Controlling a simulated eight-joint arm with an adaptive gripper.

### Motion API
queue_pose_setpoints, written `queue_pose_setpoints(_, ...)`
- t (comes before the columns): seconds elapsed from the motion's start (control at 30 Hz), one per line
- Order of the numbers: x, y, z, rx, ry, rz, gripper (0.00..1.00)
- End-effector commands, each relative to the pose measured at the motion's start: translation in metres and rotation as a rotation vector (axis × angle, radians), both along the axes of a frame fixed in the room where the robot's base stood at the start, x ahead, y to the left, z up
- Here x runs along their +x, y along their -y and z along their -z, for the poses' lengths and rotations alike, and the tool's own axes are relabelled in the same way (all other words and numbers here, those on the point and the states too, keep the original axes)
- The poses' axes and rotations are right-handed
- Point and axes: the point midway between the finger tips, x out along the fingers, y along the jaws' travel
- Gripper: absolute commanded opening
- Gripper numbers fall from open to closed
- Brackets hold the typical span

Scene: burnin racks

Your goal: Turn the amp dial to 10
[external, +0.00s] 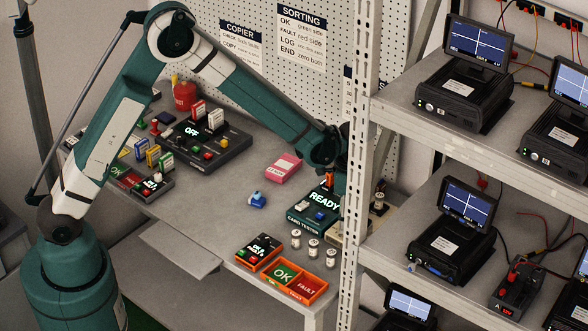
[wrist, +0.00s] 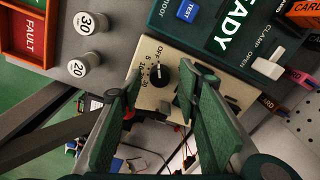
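The amp dial (wrist: 159,74) is a round black knob on a beige panel (wrist: 148,97) in the wrist view. Labels OFF, 5, 10 and 20 are printed around it, with another label partly hidden. A small white mark on the knob seems to face the OFF side, but it is too small to be sure. My gripper (wrist: 153,87) is open, its two green fingers apart on either side of the panel, with the knob just beyond the gap between them. In the external view the beige panel (external: 340,231) is partly hidden behind the rack post and my wrist.
The green card tester (external: 318,209), reading READY, stands beside the panel. White numbered cylinders (external: 313,249) stand in front. An orange OK/FAULT tray (external: 319,290) is at the table's front. The metal rack post (external: 357,150) rises close to my wrist. Loose wires show below the panel.

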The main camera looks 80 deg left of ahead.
Motion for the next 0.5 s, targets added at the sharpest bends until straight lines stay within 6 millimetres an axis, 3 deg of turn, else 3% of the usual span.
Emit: queue_pose_setpoints(0.5, -0.0004, 0.0001, 0.0095, 0.000, 0.000, 0.000, 0.31)
